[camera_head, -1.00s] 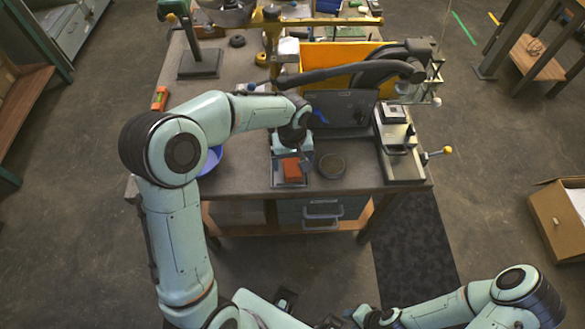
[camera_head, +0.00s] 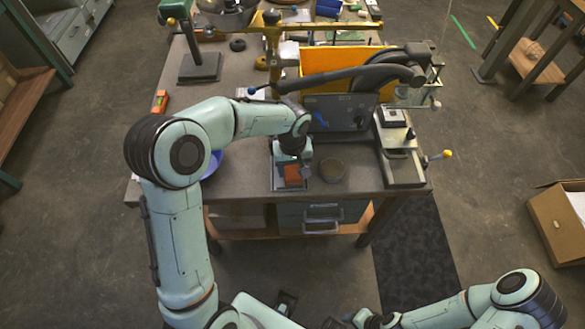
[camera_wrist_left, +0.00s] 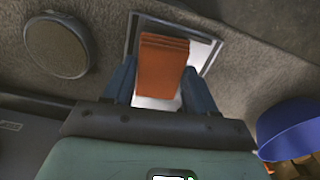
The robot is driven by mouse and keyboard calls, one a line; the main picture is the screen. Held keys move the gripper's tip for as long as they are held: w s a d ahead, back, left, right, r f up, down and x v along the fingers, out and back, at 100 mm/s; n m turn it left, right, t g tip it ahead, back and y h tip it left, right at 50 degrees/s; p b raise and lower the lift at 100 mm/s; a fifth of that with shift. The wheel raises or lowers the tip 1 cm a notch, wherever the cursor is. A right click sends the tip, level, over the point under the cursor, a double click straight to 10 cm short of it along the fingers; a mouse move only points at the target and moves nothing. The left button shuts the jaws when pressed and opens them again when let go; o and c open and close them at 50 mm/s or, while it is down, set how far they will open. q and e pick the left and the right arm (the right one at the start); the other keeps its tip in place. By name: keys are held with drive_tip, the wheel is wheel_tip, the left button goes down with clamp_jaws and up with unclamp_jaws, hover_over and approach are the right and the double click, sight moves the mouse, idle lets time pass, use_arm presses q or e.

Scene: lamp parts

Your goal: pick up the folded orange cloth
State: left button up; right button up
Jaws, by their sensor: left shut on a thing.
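The folded orange cloth (camera_head: 292,174) is a small stacked block at the front of the workbench, over a pale square tray (camera_head: 278,184). My left gripper (camera_head: 292,163) reaches down over it from behind. In the left wrist view, the cloth (camera_wrist_left: 163,62) stands between the two blue-grey fingers of the left gripper (camera_wrist_left: 160,82), which are shut on it. I cannot tell whether the cloth still touches the tray.
A round dark dish (camera_head: 333,170) stands just right of the tray. A blue bowl (camera_head: 212,163) is to the left, partly behind my left arm. A dark panel (camera_head: 340,118) and an orange bin (camera_head: 340,60) stand behind. A lever device (camera_head: 403,150) stands at the right.

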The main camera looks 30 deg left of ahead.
sight(293, 170)
use_arm(q)
wheel_tip(293, 170, up, 20)
drive_tip(key=p, duration=0.2)
drive_tip(key=shift+f, duration=0.15)
use_arm(e)
drive_tip(key=w+r, duration=0.1)
drive_tip(key=r, duration=0.2)
drive_tip(key=shift+w, duration=0.4)
use_arm(q)
drive_tip(key=o, duration=0.4)
drive_tip(key=c, duration=0.3)
